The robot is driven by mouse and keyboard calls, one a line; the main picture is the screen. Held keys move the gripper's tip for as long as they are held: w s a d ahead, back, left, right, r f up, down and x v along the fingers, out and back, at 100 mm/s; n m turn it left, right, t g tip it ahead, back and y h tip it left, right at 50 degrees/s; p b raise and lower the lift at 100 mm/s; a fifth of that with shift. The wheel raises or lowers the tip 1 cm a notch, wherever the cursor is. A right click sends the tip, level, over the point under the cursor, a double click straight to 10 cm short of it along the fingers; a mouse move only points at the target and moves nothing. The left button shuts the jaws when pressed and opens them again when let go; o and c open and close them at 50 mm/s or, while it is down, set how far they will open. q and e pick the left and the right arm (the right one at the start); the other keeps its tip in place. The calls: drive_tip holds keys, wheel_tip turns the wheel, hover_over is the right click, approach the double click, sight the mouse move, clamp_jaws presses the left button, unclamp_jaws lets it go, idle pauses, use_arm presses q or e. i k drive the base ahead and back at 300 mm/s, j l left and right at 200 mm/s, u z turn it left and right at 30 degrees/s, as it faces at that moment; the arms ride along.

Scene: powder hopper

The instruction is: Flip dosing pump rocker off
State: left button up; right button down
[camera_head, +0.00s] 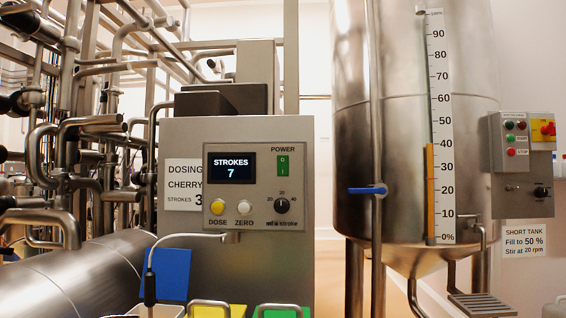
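The dosing pump is a grey box with a front panel (260,235), in the middle of the head view. Its power rocker (283,165) is a small green switch under the word POWER, at the panel's upper right. It looks green over its whole face; which half is pressed in is too small to tell. The display (231,168) is lit and reads STROKES 7. Below it are a yellow DOSE button (217,207), a white ZERO button (244,207) and a black dial (282,206). Neither of my grippers shows, and nothing covers the rocker.
A steel tank (400,150) with a level scale (441,130) and a blue valve handle (368,190) stands at right. A control box (522,150) is beside it. Dense steel pipes (90,125) fill the left.

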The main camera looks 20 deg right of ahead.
sight(282, 160)
drive_tip(key=l+u, duration=0.2)
drive_tip(key=l, duration=0.15)
drive_tip(key=k+l+u, duration=0.2)
drive_tip(key=l, duration=0.15)
drive_tip(key=k+l+u, duration=0.15)
drive_tip(key=l, duration=0.2)
drive_tip(key=l+u, duration=0.2)
drive_tip(key=l, duration=0.15)
drive_tip(key=k, duration=0.05)
